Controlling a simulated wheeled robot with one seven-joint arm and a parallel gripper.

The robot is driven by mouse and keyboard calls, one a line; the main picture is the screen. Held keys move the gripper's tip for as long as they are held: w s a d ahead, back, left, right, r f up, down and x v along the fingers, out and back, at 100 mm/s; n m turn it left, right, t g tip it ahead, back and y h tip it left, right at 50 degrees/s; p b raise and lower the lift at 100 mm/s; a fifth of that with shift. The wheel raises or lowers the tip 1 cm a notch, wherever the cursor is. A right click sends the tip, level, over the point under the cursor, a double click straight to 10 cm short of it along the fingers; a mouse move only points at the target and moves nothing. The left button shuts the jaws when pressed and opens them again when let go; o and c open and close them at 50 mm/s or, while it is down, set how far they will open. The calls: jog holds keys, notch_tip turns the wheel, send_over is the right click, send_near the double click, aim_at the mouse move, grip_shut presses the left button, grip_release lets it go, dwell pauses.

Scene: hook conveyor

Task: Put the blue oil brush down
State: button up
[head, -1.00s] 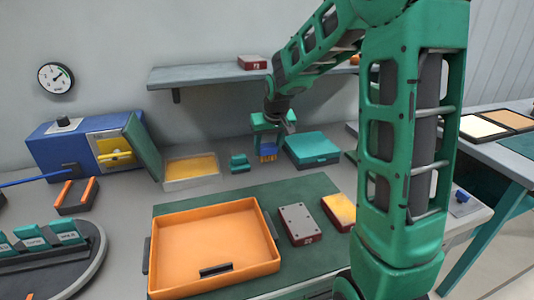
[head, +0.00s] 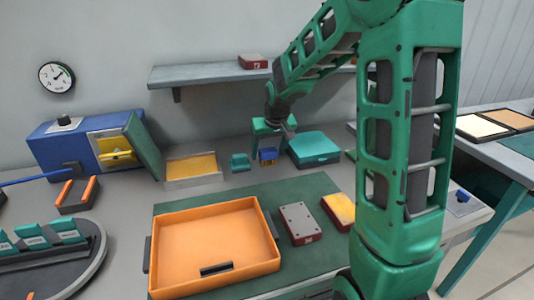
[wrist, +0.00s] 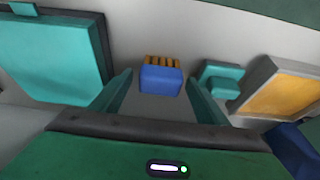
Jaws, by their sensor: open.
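The blue oil brush (head: 268,154) is at the back of the grey worktop, just left of the teal box. In the wrist view, its blue block (wrist: 160,80) with orange bristles shows between and just beyond my finger tips. My gripper (wrist: 160,98) is open, with a gap on each side of the brush. In the head view my gripper (head: 270,136) is right above and behind the brush. Whether the brush's underside fully touches the worktop is hard to tell.
A teal box (head: 314,148) stands close right of the brush. A small teal block (head: 240,162) and a tray with a yellow inside (head: 164,180) are to its left. An orange tray (head: 263,262) is on the green mat in front. A shelf (head: 200,76) hangs behind.

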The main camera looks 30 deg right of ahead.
jog(key=v, duration=1.1)
jog(key=shift+s+r, duration=0.2)
jog(key=shift+r, duration=0.1)
jog(key=s+f+m+g, duration=0.1)
jog(key=s+f, duration=0.1)
jog(key=s, duration=0.9)
jog(key=s+d+f+m+g, duration=0.1)
jog(key=s+f+g, duration=0.1)
jog(key=s, duration=0.9)
jog(key=s+d+f+m+g+y, duration=0.1)
jog(key=s+f+m, duration=0.1)
jog(key=s, duration=0.9)
jog(key=shift+f+g, duration=0.3)
jog(key=shift+f, duration=0.2)
